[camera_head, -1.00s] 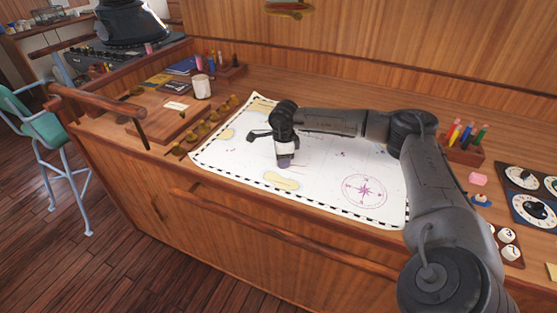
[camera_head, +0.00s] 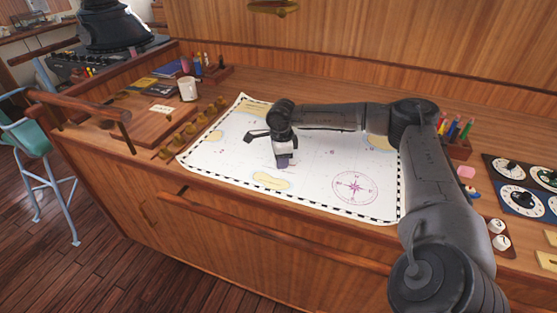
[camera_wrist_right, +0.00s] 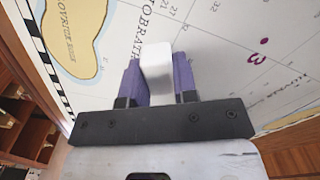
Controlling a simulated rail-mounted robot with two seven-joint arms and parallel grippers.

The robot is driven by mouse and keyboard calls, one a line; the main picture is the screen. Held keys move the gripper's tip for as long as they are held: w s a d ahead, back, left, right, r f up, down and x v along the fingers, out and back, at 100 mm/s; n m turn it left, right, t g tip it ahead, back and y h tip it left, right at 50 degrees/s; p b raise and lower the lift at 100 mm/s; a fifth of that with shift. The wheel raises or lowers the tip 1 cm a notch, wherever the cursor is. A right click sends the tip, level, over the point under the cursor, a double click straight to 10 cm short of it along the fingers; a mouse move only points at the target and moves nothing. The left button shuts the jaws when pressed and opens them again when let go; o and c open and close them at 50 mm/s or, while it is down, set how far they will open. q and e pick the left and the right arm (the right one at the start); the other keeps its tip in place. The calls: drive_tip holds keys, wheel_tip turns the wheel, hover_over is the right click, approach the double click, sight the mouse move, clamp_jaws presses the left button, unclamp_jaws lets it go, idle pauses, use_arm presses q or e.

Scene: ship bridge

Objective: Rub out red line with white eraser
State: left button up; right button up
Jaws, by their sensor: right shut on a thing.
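A white chart (camera_head: 228,153) lies flat on the wooden desk, with tan land patches and a purple compass rose (camera_head: 355,187). My right gripper (camera_head: 284,161) is over the left-middle part of the chart, pointing down. In the right wrist view its purple fingers (camera_wrist_right: 158,82) are shut on the white eraser (camera_wrist_right: 157,60), which sticks out past them toward the chart. I cannot tell whether the eraser touches the paper. I cannot make out a red line in either view; it may be hidden behind the gripper. My left gripper is not in view.
A white mug (camera_head: 187,90) and a row of brass pieces (camera_head: 190,130) stand left of the chart. A pencil holder (camera_head: 458,147), a pink block (camera_head: 466,172) and dial panels (camera_head: 517,197) are at the right. A wooden rail (camera_head: 270,232) runs along the desk front.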

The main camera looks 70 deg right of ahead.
sight(295, 166)
drive_tip(key=shift+s+f, duration=0.1)
drive_tip(key=shift+s, duration=0.05)
drive_tip(key=shift+s+d+b, duration=0.2)
drive_tip(key=shift+s+b, duration=0.15)
drive_tip(key=shift+s, duration=0.15)
drive_tip(key=shift+s+d+b, duration=0.15)
drive_tip(key=shift+s+b, duration=0.2)
drive_tip(key=shift+s, duration=0.1)
drive_tip(key=shift+s, duration=0.15)
drive_tip(key=shift+s+d+b, duration=0.15)
drive_tip(key=shift+s+b, duration=0.2)
drive_tip(key=shift+s, duration=0.05)
drive_tip(key=shift+s+d+b, duration=0.2)
drive_tip(key=shift+s+b, duration=0.15)
drive_tip(key=shift+s, duration=0.3)
drive_tip(key=shift+w+a, duration=0.1)
drive_tip(key=shift+w, duration=0.05)
